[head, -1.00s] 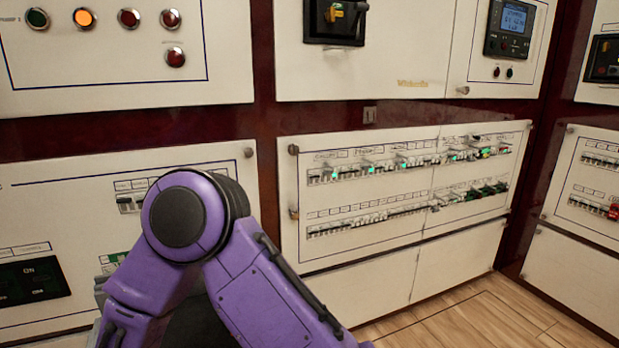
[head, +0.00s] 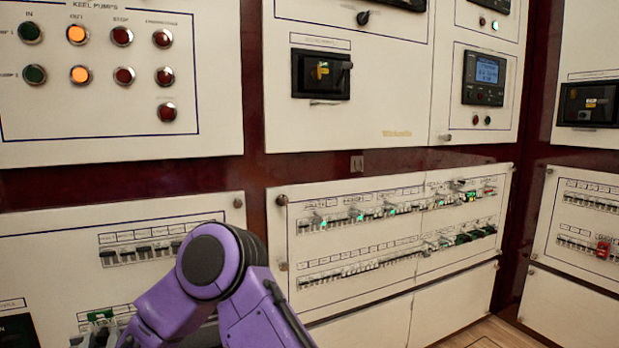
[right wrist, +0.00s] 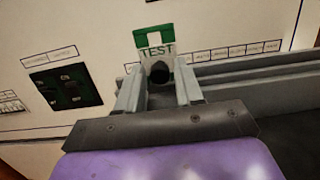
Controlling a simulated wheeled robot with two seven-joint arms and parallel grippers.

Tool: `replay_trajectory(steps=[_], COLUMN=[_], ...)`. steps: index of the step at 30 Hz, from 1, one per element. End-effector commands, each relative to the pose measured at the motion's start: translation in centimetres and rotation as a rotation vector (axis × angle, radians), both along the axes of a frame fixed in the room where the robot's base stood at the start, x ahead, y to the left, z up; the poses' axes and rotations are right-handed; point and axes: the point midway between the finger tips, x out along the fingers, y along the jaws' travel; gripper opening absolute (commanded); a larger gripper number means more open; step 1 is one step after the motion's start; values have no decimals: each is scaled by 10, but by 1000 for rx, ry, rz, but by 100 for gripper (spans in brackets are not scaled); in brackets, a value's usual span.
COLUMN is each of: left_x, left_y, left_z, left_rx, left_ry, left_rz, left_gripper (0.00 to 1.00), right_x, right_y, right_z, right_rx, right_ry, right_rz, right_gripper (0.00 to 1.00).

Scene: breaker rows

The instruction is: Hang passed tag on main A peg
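A green and white tag (right wrist: 156,42) with the word TEST shows at the fingertips of my right gripper (right wrist: 160,80) in the right wrist view. The fingers appear closed on its lower part, around a dark round spot. Any further wording is hidden. In the head view the tag's green edge (head: 100,315) shows low at the left, below a short breaker row (head: 142,251), and my purple right arm covers much of the area beside it. I cannot make out the main A peg. My left gripper is in neither view.
A long breaker panel (head: 400,275) with green lit marks stands right of my arm. A pump panel (head: 100,140) with round lamps is above left. In the right wrist view a dark switch (right wrist: 70,86) sits left of the tag, and a grey ledge crosses at right.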

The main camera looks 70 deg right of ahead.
Motion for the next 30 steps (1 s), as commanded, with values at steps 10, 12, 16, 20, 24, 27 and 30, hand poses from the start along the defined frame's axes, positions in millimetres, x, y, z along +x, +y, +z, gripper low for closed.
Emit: replay_trajectory(steps=[10,12,16,20,24,27,30], left_x=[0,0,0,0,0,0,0], left_y=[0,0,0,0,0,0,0], left_z=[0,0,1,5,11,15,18], left_rx=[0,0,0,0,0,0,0], left_ry=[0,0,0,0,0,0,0], left_rz=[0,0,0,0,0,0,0], left_gripper=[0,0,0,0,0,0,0], right_x=[0,0,0,0,0,0,0], right_y=[0,0,0,0,0,0,0], right_z=[0,0,1,7,16,22,28], right_rx=[-1,-1,-1,0,0,-1,0], right_ry=[1,1,1,0,0,1,0], right_rz=[0,0,0,0,0,0,1], right_gripper=[0,0,0,0,0,0,0])
